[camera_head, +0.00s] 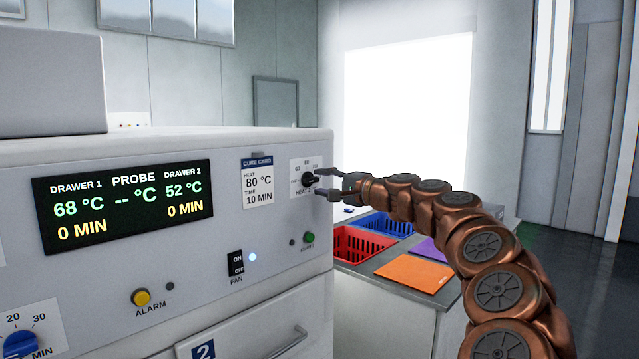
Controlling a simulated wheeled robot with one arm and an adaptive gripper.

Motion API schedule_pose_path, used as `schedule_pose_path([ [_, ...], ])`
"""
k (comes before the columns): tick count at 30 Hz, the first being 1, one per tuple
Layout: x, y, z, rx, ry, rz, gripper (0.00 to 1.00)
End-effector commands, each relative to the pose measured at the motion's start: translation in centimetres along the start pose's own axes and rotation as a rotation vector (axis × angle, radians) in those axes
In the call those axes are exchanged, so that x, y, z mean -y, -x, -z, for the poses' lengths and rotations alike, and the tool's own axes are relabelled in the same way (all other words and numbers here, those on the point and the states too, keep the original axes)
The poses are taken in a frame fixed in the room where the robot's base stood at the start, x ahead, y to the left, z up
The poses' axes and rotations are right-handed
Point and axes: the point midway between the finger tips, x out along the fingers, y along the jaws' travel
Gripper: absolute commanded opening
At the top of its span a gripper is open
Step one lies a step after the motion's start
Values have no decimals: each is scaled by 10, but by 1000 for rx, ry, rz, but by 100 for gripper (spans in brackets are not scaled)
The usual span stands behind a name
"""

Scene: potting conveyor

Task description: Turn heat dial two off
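The heat dial (308,180) is a small black knob on a white plate at the right end of the machine's front panel. Its label reads "HEAT", with the rest hidden by my gripper, and marks stand around its upper left side. Its pointer is too small to read surely. My gripper (322,181) is at the dial's right side, its two dark fingers apart, one above the other. I cannot tell whether the fingertips touch the dial. The display (124,204) reads drawer 1 at 68 °C and drawer 2 at 52 °C, both 0 MIN.
The panel also has a cure card (257,182), fan switch (236,263), green button (309,237), yellow alarm button (141,297) and blue minute dial (20,344). Red (362,246) and blue (385,225) crates and an orange mat (414,273) lie on the counter behind my arm.

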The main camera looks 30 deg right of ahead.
Motion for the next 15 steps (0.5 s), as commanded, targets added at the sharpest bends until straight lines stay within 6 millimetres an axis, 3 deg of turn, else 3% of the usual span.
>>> schedule_pose_path([
  [15, 1, 85, 1, -4, 1, 3, 40],
])
